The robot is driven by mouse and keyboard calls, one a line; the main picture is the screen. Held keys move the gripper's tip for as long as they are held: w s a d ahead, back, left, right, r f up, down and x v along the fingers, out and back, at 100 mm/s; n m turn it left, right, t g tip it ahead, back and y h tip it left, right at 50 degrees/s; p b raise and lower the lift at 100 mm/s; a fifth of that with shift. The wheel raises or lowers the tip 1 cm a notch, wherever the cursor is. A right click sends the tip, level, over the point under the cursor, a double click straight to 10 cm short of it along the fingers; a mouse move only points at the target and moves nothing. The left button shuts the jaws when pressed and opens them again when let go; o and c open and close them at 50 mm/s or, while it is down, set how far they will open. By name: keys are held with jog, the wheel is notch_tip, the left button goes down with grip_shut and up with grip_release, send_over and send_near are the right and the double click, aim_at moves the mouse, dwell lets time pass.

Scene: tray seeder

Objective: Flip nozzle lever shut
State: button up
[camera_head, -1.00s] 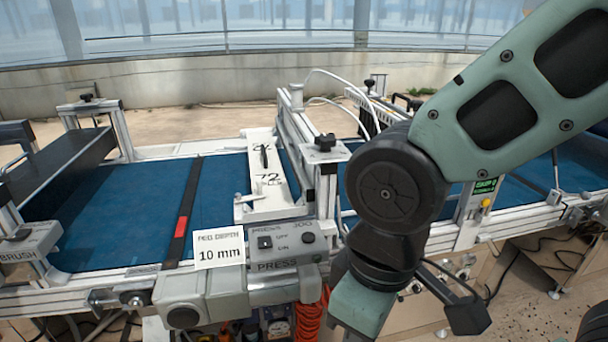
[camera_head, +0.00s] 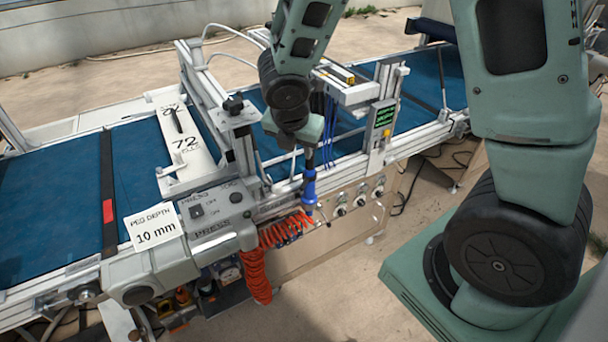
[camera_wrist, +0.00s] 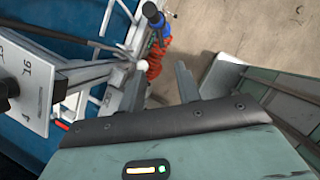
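My gripper (camera_wrist: 200,82) shows in the wrist view with its two grey fingers apart and nothing between them. In the head view, my wrist (camera_head: 295,128) is over the front side of the seeder, right of the press station, and the fingers cannot be made out. A blue nozzle-like fitting (camera_head: 309,188) stands just below my wrist, by an orange coiled hose (camera_head: 285,232). It also shows in the wrist view (camera_wrist: 154,14), beyond the fingertips and left of them, apart from them. I cannot pick out the nozzle lever or its position for certain.
The press box (camera_head: 212,217) and the 10 mm sign (camera_head: 155,230) are at left. Several knobs (camera_head: 341,207) line the front panel. A small green display (camera_head: 384,117) stands right of my wrist. The blue belt (camera_head: 45,205) runs behind. Open floor (camera_head: 335,300) lies in front.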

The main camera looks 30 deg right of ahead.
aim_at(305, 182)
jog(key=b+x, duration=0.6)
jog(key=x, duration=1)
jog(key=shift+f, duration=0.4)
